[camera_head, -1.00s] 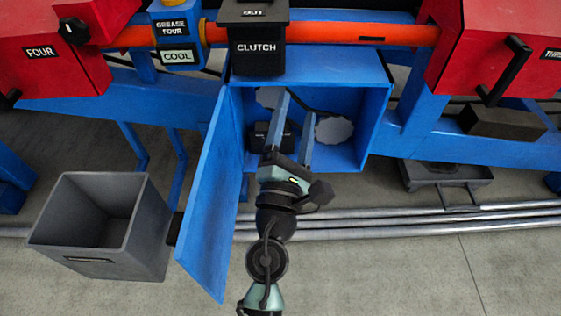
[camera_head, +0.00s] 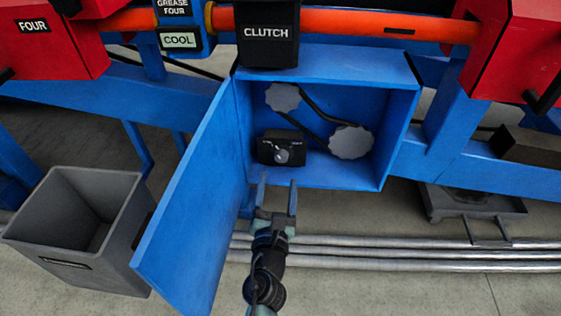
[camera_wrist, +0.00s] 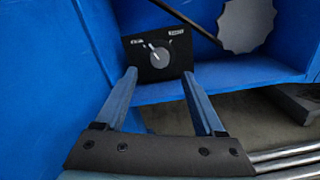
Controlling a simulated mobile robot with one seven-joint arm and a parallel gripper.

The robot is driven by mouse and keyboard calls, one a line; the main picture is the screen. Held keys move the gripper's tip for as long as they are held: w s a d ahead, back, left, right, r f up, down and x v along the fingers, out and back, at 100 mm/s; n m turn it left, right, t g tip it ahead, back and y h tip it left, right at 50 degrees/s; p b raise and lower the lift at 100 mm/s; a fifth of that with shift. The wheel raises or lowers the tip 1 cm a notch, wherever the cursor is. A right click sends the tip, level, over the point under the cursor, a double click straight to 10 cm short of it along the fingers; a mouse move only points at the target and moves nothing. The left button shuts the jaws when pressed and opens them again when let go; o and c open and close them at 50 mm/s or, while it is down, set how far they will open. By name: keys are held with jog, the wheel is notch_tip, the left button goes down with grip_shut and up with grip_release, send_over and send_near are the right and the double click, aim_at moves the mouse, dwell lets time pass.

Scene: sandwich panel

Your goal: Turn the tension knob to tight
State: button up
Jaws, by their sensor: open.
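The tension knob (camera_head: 282,156) is a small grey dial on a black block (camera_head: 266,148) at the lower left inside the open blue box. In the wrist view the knob (camera_wrist: 153,56) has a white pointer mark aimed up and left, toward the left label. A second label stands at the upper right; both are too small to read surely. My gripper (camera_head: 278,180) is open and empty, below and in front of the knob, not touching it. In the wrist view its fingertips (camera_wrist: 159,74) lie just below the block, one to each side.
The blue box (camera_head: 320,60) has its door (camera_head: 190,210) swung open on the left. Two grey wheels with a dark belt, one wheel (camera_head: 350,142) to the right, sit beside the knob. A grey bin (camera_head: 130,240) stands left of the door. Metal pipes (camera_head: 400,255) run below.

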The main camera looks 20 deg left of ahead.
aim_at(281, 159)
jog(key=x, duration=0.6)
jog(key=shift+w+b, duration=0.25)
jog(key=shift+b, duration=0.1)
grip_shut()
